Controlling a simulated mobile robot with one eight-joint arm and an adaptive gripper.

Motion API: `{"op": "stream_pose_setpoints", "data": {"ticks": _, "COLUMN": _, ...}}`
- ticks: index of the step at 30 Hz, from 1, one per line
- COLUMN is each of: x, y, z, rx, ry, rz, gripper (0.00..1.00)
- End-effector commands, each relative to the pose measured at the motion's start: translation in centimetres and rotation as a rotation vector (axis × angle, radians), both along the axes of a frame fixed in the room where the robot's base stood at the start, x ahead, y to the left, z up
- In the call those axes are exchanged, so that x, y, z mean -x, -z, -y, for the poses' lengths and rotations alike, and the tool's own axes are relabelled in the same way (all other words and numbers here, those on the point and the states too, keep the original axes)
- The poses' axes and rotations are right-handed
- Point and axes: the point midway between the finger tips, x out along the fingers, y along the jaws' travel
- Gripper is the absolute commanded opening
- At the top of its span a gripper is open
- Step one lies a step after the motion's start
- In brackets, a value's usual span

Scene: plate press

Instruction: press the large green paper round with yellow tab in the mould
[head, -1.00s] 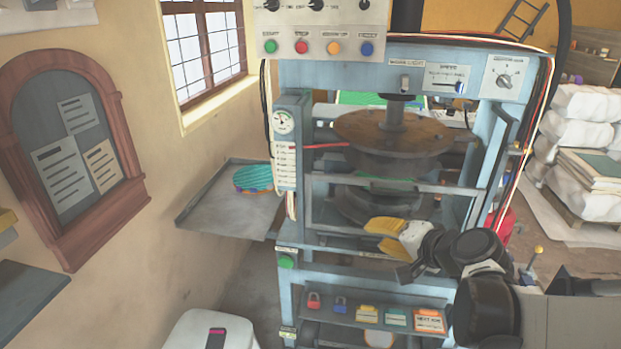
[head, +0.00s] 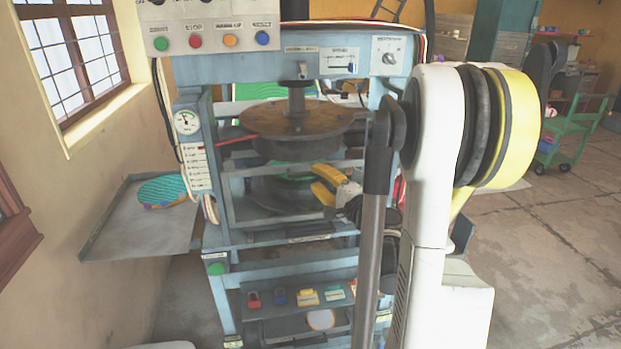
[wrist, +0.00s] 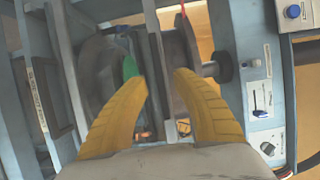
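A green round (head: 290,169) shows as a thin strip in the press, between the dark upper die (head: 298,146) and the lower mould (head: 268,193). Its tab cannot be made out. In the wrist view a green edge (wrist: 130,67) appears just beyond my left finger. My gripper (head: 318,182) has yellow fingers pointing left, at the press's front right, by the lower mould's height. In the wrist view my gripper (wrist: 160,78) is open, with nothing between its fingers. Whether it touches the press cannot be told.
Horizontal bars (head: 335,166) cross the press front near my fingers. A side tray (head: 115,238) at left holds green-blue patterned rounds (head: 163,190). The button panel (head: 210,38) hangs at upper left, and a shelf with coloured locks (head: 300,297) sits below. Open floor lies to the right.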

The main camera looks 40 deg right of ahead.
Motion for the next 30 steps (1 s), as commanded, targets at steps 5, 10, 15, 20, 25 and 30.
{"op": "stream_pose_setpoints", "data": {"ticks": 5, "x": -2.2, "y": 0.1, "z": 0.3, "rx": 0.0, "ry": -0.002, "rz": 0.0, "gripper": 0.32}}
{"op": "stream_pose_setpoints", "data": {"ticks": 10, "x": -2.8, "y": 0.0, "z": 0.4, "rx": 0.0, "ry": 0.0, "rz": 0.0, "gripper": 0.32}}
{"op": "stream_pose_setpoints", "data": {"ticks": 15, "x": -2.8, "y": 0.0, "z": 0.4, "rx": 0.001, "ry": 0.0, "rz": 0.0, "gripper": 0.32}}
{"op": "stream_pose_setpoints", "data": {"ticks": 20, "x": -2.8, "y": 0.0, "z": 0.4, "rx": 0.001, "ry": 0.0, "rz": 0.0, "gripper": 0.0}}
{"op": "stream_pose_setpoints", "data": {"ticks": 25, "x": -2.8, "y": 0.0, "z": 0.4, "rx": 0.001, "ry": 0.0, "rz": 0.0, "gripper": 0.0}}
{"op": "stream_pose_setpoints", "data": {"ticks": 30, "x": -2.8, "y": -0.5, "z": 0.4, "rx": 0.0, "ry": -0.001, "rz": 0.0, "gripper": 0.0}}
